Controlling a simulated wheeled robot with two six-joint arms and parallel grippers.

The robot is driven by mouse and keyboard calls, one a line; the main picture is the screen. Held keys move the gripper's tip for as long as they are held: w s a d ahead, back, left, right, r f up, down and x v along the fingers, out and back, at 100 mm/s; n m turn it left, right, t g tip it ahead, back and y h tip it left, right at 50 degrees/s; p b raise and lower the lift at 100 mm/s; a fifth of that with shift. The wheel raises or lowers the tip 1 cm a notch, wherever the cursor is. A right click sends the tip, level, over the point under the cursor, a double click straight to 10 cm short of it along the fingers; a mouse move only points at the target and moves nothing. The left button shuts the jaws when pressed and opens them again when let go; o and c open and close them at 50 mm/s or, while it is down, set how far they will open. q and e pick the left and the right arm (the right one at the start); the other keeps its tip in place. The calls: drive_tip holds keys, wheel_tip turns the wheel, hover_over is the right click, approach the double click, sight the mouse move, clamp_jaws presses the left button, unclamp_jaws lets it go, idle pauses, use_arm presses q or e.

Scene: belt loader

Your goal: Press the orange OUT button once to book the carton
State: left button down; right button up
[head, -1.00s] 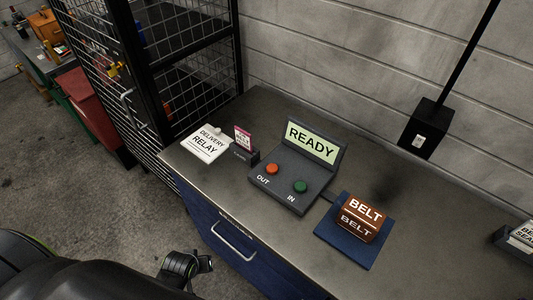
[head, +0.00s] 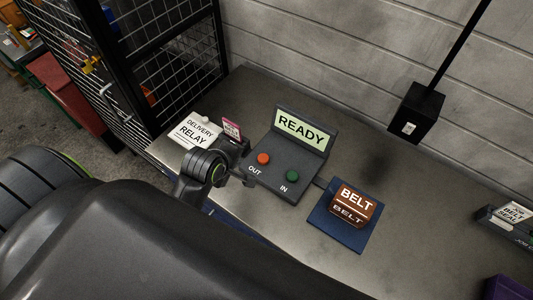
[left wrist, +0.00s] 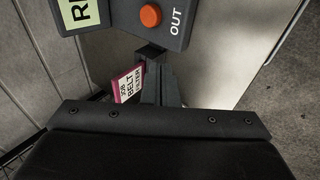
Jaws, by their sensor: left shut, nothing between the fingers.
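The orange OUT button (head: 263,158) is on the left of a dark control box (head: 286,187), beside a green IN button (head: 292,176). The box's screen (head: 301,130) reads READY. The brown BELT carton (head: 354,205) sits on a blue mat (head: 327,232) to the right of the box. My left gripper (head: 247,180) is shut and empty, close to the box's front left edge, just short of the OUT button. In the left wrist view the orange button (left wrist: 151,15) is beyond the fingertips (left wrist: 150,52), apart from them. My right gripper is not in view.
A DELIVERY RELAY card (head: 194,131) and a small pink-topped job card (head: 232,129) in a holder stand left of the box. A black post fixture (head: 417,112) is behind, and a BELT SEAL holder (head: 512,217) at far right.

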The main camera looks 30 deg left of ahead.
use_arm(q)
drive_tip(key=w+d+r+n+t+h, duration=0.1)
drive_tip(key=w+d+r+n+t, duration=0.1)
drive_tip(key=w+n, duration=0.7)
drive_tip(key=shift+w+d+n, duration=0.15)
drive_tip(key=shift+d+n, duration=0.25)
hover_over(261, 160)
wheel_tip(261, 160, down, 7)
drive_tip(key=shift+r, duration=0.1)
drive_tip(key=shift+f+b, duration=0.7)
drive_tip(key=shift+f, duration=0.25)
drive_tip(key=shift+f, duration=0.1)
idle(1.4)
drive_tip(key=shift+f, duration=0.3)
